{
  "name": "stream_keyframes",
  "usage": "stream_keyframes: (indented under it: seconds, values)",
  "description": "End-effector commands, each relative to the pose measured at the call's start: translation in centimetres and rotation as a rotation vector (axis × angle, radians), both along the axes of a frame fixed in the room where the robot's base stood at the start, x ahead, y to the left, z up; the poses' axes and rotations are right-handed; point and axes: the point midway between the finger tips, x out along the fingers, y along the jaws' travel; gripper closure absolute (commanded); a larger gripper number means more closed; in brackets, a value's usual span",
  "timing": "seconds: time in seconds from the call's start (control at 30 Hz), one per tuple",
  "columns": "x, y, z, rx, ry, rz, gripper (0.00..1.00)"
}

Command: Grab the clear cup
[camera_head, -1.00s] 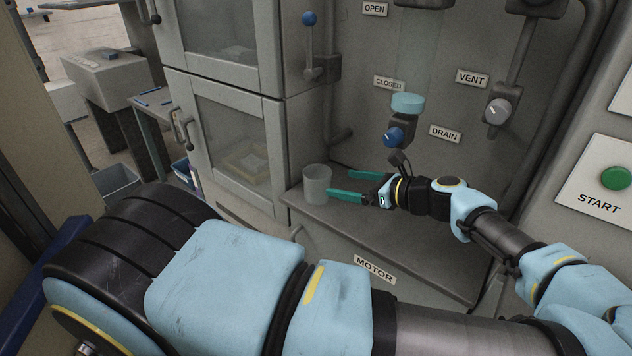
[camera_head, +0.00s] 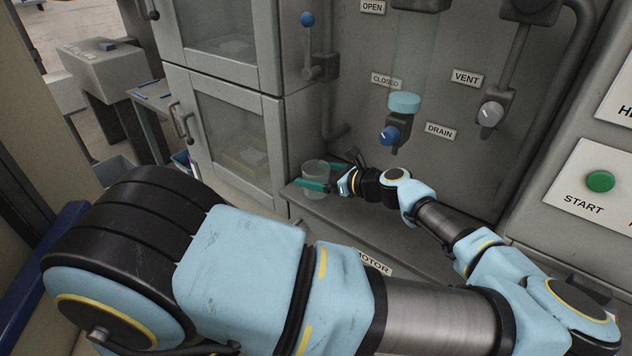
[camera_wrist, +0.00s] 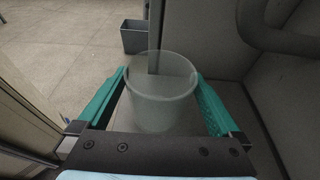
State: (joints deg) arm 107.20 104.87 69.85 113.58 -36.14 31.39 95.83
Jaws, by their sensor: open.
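The clear cup (camera_head: 316,180) stands upright near the left end of the grey ledge. It also shows in the wrist view (camera_wrist: 160,98), large and see-through, between the two teal fingers. My gripper (camera_head: 322,184) is open around the cup, one finger on each side. In the wrist view my gripper (camera_wrist: 160,95) has its fingers along the left and right of the cup, and a narrow gap seems to show on the left. Whether the right finger touches the cup I cannot tell.
The grey ledge (camera_head: 395,232) is clear to the right of the cup. A blue drain knob (camera_head: 390,135) and a light-blue cylinder end (camera_head: 404,102) are on the panel above my wrist. A cabinet with a glazed door (camera_head: 235,140) stands close on the left. A bin (camera_wrist: 143,37) is on the floor beyond.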

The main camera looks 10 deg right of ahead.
Motion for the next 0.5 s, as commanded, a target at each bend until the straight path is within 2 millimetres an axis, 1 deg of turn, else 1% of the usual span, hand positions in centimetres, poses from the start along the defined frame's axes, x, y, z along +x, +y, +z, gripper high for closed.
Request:
stream_keyframes:
  seconds: [0.03, 0.07, 0.5]
  values:
    - [-0.02, 0.00, -0.02, 0.000, 0.000, 0.000, 0.01]
    - [-0.01, -0.01, -0.02, 0.000, 0.000, 0.000, 0.05]
    - [-0.03, -0.01, 0.01, 0.000, 0.000, 0.000, 0.54]
